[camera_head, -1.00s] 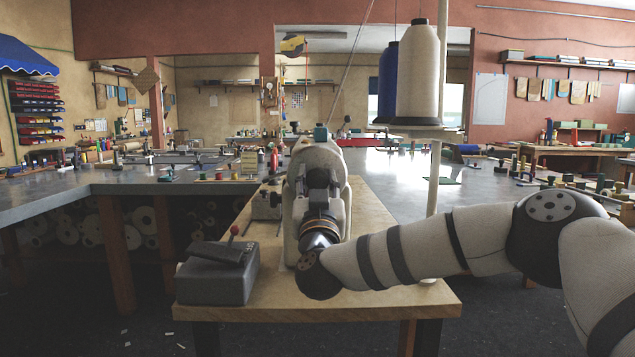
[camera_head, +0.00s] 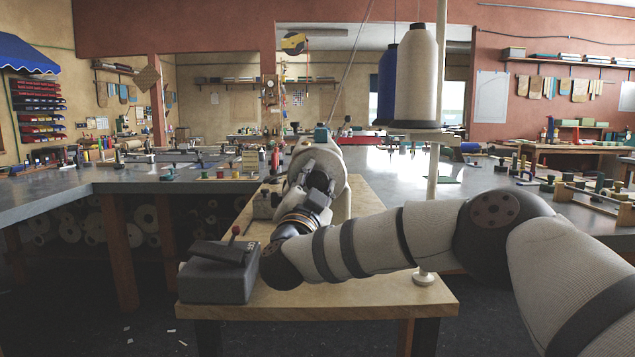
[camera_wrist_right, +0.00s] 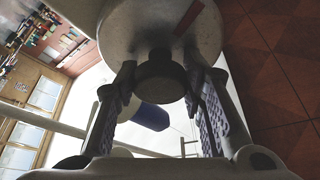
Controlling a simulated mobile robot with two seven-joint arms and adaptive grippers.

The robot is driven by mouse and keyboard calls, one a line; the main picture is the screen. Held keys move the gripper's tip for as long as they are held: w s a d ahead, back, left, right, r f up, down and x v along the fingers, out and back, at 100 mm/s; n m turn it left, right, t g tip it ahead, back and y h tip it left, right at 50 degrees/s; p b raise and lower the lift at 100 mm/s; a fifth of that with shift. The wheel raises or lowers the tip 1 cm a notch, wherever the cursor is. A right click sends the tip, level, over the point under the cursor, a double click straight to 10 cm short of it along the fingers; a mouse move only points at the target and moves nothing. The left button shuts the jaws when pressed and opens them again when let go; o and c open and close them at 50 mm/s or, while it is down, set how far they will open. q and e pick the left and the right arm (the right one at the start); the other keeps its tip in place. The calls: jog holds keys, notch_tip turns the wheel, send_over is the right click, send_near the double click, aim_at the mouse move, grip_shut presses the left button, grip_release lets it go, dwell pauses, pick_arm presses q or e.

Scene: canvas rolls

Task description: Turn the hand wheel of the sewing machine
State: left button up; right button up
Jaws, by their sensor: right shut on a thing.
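The cream sewing machine (camera_head: 335,160) stands on a small wooden table, seen end-on in the head view. Its hand wheel (camera_wrist_right: 120,25) fills the top of the right wrist view as a pale round disc with a red mark and a dark round hub (camera_wrist_right: 160,80). My right gripper (camera_head: 322,180) is at this end of the machine and partly hides the wheel. In the right wrist view its fingers (camera_wrist_right: 163,95) stand on either side of the dark hub and are shut on it. My left gripper is not in view.
A dark grey box (camera_head: 217,275) with a red-knobbed lever stands left of my right wrist on the wooden table (camera_head: 345,305).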

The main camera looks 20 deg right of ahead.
jog(key=m+g, duration=0.1)
jog(key=m, duration=0.2)
jog(key=m+g+h, duration=0.1)
jog(key=m, duration=0.2)
jog(key=shift+a+r+m+g, duration=0.1)
jog(key=shift+m+g, duration=0.2)
jog(key=shift+m, duration=0.1)
jog(key=m+g, duration=0.2)
jog(key=m, duration=0.3)
jog(key=shift+r+m+p, duration=0.1)
jog(key=shift+m+p, duration=0.2)
jog(key=shift+p, duration=0.1)
jog(key=m+g+y, duration=0.1)
jog(key=m, duration=0.2)
jog(key=shift+r+p, duration=0.1)
jog(key=shift+p, duration=0.2)
jog(key=m+y, duration=0.1)
jog(key=m, duration=0.2)
jog(key=shift+g+y+p, duration=0.3)
jog(key=shift+p, duration=0.05)
jog(key=shift+m+y, duration=0.5)
jog(key=shift+m, duration=0.4)
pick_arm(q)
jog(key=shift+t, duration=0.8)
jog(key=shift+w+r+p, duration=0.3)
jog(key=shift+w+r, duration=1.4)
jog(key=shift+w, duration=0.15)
pick_arm(e)
jog(key=shift+m+y, duration=0.6)
jog(key=shift+m, duration=0.1)
